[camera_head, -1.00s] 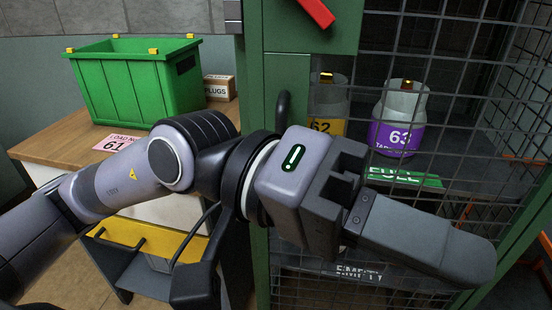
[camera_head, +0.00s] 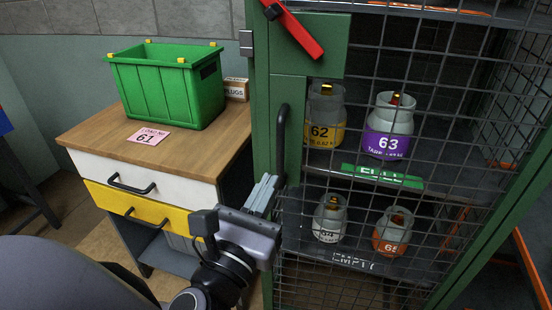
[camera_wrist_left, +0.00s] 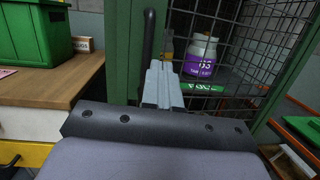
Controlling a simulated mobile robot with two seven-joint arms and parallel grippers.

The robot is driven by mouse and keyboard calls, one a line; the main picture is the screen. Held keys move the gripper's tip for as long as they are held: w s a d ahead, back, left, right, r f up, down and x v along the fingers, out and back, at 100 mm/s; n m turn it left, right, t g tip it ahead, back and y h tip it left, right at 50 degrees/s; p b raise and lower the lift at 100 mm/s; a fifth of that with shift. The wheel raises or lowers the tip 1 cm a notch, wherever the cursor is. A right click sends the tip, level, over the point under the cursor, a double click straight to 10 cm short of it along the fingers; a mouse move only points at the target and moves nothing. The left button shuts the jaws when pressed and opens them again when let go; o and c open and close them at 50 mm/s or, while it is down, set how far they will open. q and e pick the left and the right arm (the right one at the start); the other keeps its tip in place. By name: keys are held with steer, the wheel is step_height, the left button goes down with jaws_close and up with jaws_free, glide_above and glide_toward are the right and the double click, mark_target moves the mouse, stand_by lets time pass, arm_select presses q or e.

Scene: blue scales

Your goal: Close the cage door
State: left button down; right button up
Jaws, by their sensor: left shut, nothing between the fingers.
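The cage door has a green frame (camera_head: 263,120) with wire mesh and a dark upright handle (camera_head: 282,140). A red lever (camera_head: 292,27) sits on its green plate at the top. I cannot tell whether the door stands slightly ajar or flush. My left gripper (camera_head: 264,190) is shut and empty, in front of the door's left side and below the handle. In the left wrist view, its fingers (camera_wrist_left: 161,85) point at the green frame, with the handle (camera_wrist_left: 148,42) just left of them. Whether they touch the door is unclear. My right gripper is out of view.
Behind the mesh, gas bottles 62 (camera_head: 325,118) and 63 (camera_head: 389,128) stand on the upper shelf, with two more on the lower shelf. Left of the cage is a wooden-topped cabinet (camera_head: 85,135) with a green bin (camera_head: 165,90), a pink card (camera_head: 148,137) and a box (camera_head: 236,89).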

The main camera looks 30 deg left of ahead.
arm_select(q)
step_height(320, 180, down, 4)
steer(key=s+a+n+g+y, duration=0.2)
steer(key=s+a+g, duration=0.1)
steer(key=b, duration=0.4)
glide_toward(268, 152)
steer(key=shift+y, duration=0.3)
steer(key=b+x, duration=0.1)
steer(key=x, duration=0.4)
steer(key=shift+w+d+f+b, duration=0.15)
steer(key=shift+b, duration=0.15)
steer(key=shift+x, duration=0.8)
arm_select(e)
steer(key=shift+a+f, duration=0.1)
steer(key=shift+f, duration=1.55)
